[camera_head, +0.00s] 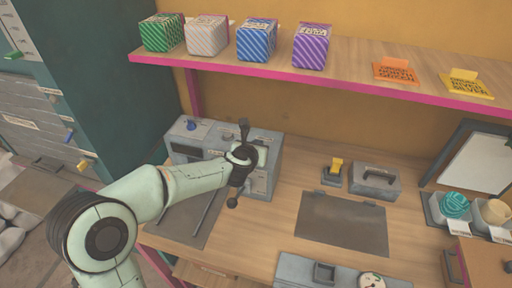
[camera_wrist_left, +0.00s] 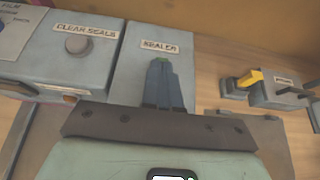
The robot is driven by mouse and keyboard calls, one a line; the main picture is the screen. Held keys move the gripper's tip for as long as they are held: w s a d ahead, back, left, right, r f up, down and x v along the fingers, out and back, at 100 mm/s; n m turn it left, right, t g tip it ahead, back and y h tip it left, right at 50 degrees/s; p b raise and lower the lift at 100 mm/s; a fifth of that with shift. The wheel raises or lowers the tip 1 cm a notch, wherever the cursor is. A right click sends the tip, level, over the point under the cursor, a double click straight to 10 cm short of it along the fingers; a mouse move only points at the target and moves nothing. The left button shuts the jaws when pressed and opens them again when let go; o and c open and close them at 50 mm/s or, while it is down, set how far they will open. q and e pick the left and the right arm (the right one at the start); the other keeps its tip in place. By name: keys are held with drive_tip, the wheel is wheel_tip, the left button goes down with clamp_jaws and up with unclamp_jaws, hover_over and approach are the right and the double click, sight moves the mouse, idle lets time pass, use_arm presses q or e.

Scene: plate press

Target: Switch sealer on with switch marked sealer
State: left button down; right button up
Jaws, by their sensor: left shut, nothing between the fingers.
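The grey sealer machine (camera_head: 185,140) stands at the back left of the wooden worktop in the head view. In the left wrist view its panel shows a label reading SEALER (camera_wrist_left: 160,47). My left gripper (camera_wrist_left: 162,68) is shut and empty, its fingertips just below that label. Whether the fingers touch the panel, I cannot tell. The switch under the label is hidden behind the fingers, so its position does not show. In the head view my left arm reaches in from the left and covers part of the machine's front. My right gripper is not in view.
A CLEAR SEALS button (camera_wrist_left: 78,45) sits left of the fingers. A yellow-handled switch (camera_head: 335,166) and a grey handled block (camera_head: 375,181) stand to the right. A dark mat (camera_head: 343,222) lies flat in front of them. A pink-edged shelf (camera_head: 350,82) with patterned boxes hangs above.

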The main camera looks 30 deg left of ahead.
use_arm(q)
drive_tip(key=shift+w+r+p, duration=0.35)
drive_tip(key=shift+r+p, duration=0.1)
drive_tip(key=shift+p, duration=0.15)
drive_tip(key=shift+w+a+r, duration=0.15)
drive_tip(key=shift+w+r, duration=0.1)
drive_tip(key=shift+w, duration=0.3)
drive_tip(key=shift+w+a+r, duration=0.15)
drive_tip(key=shift+w+r, duration=0.1)
drive_tip(key=shift+w, duration=0.3)
drive_tip(key=shift+w+a, duration=0.1)
drive_tip(key=shift+w, duration=0.25)
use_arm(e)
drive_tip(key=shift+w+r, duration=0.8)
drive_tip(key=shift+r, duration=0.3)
use_arm(q)
drive_tip(key=shift+r, duration=0.2)
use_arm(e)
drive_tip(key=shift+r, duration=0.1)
use_arm(q)
drive_tip(key=shift+r+p, duration=0.15)
drive_tip(key=shift+p, duration=0.2)
drive_tip(key=shift+r+p, duration=0.35)
drive_tip(key=shift+r, duration=0.15)
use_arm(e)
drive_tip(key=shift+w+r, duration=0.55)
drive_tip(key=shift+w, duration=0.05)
use_arm(q)
drive_tip(key=shift+s, duration=0.1)
